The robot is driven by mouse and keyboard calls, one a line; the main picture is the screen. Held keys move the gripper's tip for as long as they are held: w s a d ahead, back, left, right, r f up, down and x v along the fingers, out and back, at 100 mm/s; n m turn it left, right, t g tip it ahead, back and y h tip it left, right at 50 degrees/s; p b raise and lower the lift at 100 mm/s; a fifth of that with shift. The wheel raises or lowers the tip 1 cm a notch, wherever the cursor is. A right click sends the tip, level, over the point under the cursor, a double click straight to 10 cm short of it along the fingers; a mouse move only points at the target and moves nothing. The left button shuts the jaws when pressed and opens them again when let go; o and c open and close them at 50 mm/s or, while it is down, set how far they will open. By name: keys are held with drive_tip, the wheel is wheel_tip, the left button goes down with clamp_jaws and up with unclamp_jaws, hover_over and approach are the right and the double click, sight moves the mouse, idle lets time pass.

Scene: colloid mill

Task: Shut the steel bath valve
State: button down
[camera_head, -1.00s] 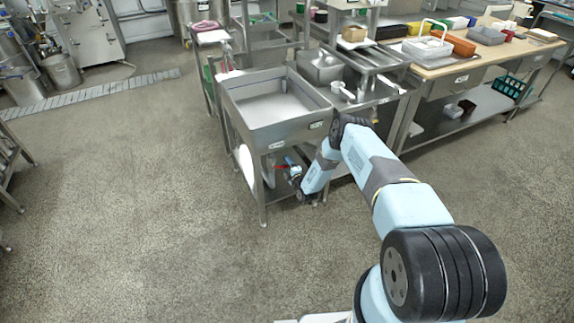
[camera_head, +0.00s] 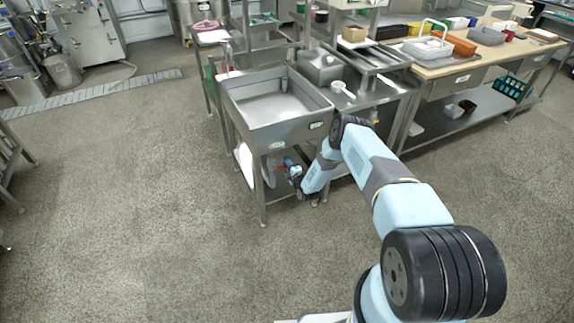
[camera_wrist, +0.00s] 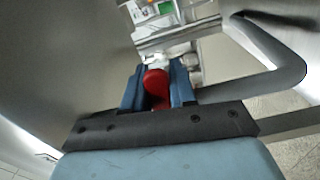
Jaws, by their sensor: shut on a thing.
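The steel bath (camera_head: 268,108) is an open square basin on legs, left of my arm in the head view. Its valve handle is red; it shows as a small red bar (camera_head: 281,167) below the basin and as a rounded red lever (camera_wrist: 156,84) in the wrist view. My gripper (camera_wrist: 158,88) has its two blue fingers closed on either side of the red lever. In the head view my gripper (camera_head: 290,168) is under the front edge of the bath, close to its legs. The valve's body is mostly hidden by the fingers.
A curved steel tube or leg (camera_wrist: 275,75) runs close on the right in the wrist view. A steel counter (camera_head: 370,95) stands right of the bath, and a wooden-topped bench (camera_head: 455,68) lies beyond. The floor (camera_head: 120,200) left of the bath is clear.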

drive_tip(key=shift+r, duration=0.1)
drive_tip(key=shift+r+n, duration=0.4)
drive_tip(key=shift+n, duration=0.4)
drive_tip(key=c, duration=1)
unclamp_jaws()
drive_tip(key=shift+s, duration=0.1)
drive_tip(key=v, duration=1.3)
drive_tip(key=shift+s+d+f, duration=0.1)
drive_tip(key=shift+s+d, duration=0.1)
drive_tip(key=shift+s, duration=0.1)
